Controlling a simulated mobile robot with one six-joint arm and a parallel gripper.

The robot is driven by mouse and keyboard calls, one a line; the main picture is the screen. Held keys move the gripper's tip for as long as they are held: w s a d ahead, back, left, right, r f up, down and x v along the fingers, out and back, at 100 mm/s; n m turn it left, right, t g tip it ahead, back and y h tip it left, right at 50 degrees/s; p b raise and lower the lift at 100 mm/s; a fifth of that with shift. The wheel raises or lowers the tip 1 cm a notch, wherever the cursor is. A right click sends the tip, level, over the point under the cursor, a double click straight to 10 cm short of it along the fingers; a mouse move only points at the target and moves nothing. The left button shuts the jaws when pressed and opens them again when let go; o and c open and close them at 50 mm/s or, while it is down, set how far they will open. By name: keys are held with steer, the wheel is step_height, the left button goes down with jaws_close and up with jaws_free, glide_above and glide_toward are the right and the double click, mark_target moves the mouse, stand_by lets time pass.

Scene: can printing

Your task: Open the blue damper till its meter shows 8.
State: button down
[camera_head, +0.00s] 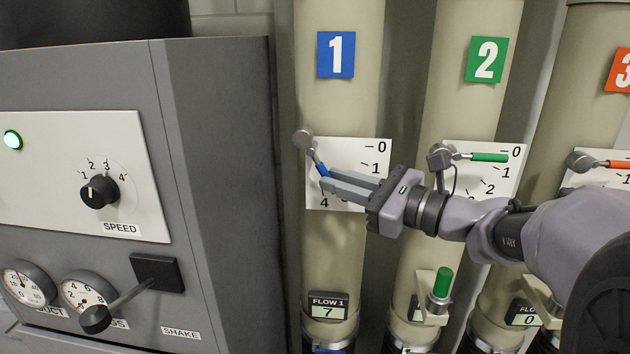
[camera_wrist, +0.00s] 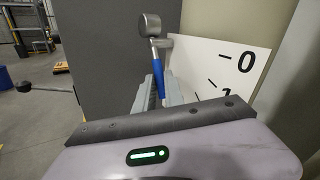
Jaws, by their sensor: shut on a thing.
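The blue damper handle (camera_head: 322,170) is on the pipe marked with the blue 1 sign (camera_head: 336,55). Its grey pivot (camera_head: 304,139) sits at the upper left of the white scale plate (camera_head: 345,152), and the handle slants down to the right, above the 4 mark. The FLOW 1 meter (camera_head: 328,307) below reads 7. My gripper (camera_head: 328,184) is shut on the blue handle, reaching in from the right and covering the middle of the scale. In the wrist view the blue handle (camera_wrist: 157,66) stands between the two fingers.
The green damper handle (camera_head: 490,157) on pipe 2 and the orange one (camera_head: 614,164) on pipe 3 point right, near 0. A green upright handle (camera_head: 441,283) stands low on pipe 2. The grey cabinet (camera_head: 215,150) with speed knob (camera_head: 99,191) and shake lever (camera_head: 130,294) stands left.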

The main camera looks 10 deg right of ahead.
stand_by(0.3)
steer(key=m+t+b, duration=0.1)
steer(key=b, duration=0.1)
steer(key=a+f+t+y+b, duration=0.1)
steer(key=b, duration=0.2)
steer(key=m+t+b, duration=0.1)
steer(key=b, duration=0.2)
steer(key=shift+w+a+f+m+y, duration=0.15)
steer(key=shift+w+a+m+y, duration=0.15)
steer(key=shift+a+y, duration=0.1)
steer(key=c, duration=1.4)
jaws_free()
steer(key=shift+c, duration=0.2)
steer(key=shift+b, duration=0.3)
steer(key=b+v, duration=0.6)
steer(key=v, duration=1.1)
steer(key=shift+f, duration=0.2)
